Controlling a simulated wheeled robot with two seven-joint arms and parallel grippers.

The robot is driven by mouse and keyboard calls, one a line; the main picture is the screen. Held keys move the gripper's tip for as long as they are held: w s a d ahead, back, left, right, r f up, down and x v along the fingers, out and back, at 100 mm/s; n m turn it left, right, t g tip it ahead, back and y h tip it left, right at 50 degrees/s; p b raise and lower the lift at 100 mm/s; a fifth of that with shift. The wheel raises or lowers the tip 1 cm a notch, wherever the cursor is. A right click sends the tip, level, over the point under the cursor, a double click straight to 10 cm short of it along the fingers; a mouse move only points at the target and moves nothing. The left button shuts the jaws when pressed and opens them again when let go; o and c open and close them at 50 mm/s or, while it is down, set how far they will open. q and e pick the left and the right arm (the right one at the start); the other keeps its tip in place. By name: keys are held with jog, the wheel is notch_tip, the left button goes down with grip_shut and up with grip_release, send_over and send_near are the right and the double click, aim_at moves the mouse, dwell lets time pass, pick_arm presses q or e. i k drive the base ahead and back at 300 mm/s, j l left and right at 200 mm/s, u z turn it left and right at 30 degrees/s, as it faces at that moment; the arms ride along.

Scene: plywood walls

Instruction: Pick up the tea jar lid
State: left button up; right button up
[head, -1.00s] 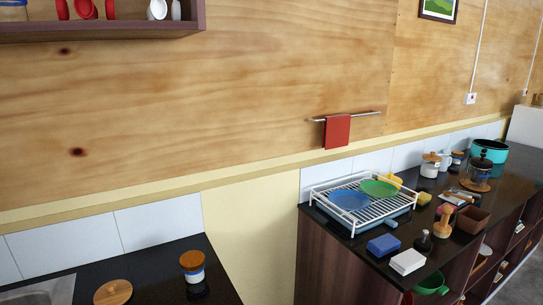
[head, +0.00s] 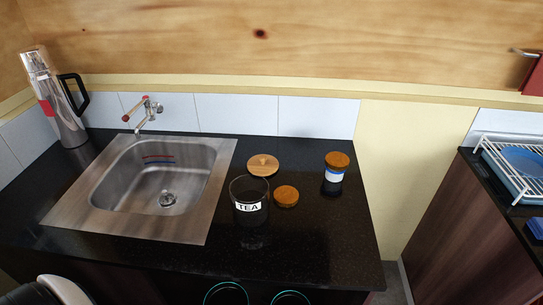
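A glass jar labelled TEA (head: 250,215) stands on the black counter to the right of the sink, and its top is open. A round, light wooden lid with a knob (head: 263,165) lies flat just behind it. A smaller, darker wooden disc or lid (head: 286,196) lies just right of the jar. The frames do not show for certain which of the two belongs to the tea jar.
A steel sink (head: 222,185) with a tap (head: 147,114) is left of the jar. A silver flask (head: 58,110) stands at the back left. A small wooden-topped jar (head: 335,175) stands on the right. The counter's front right is clear. A dish rack (head: 510,165) is beyond a gap.

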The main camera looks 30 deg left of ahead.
aim_at(263, 165)
jog(key=u, duration=1.1)
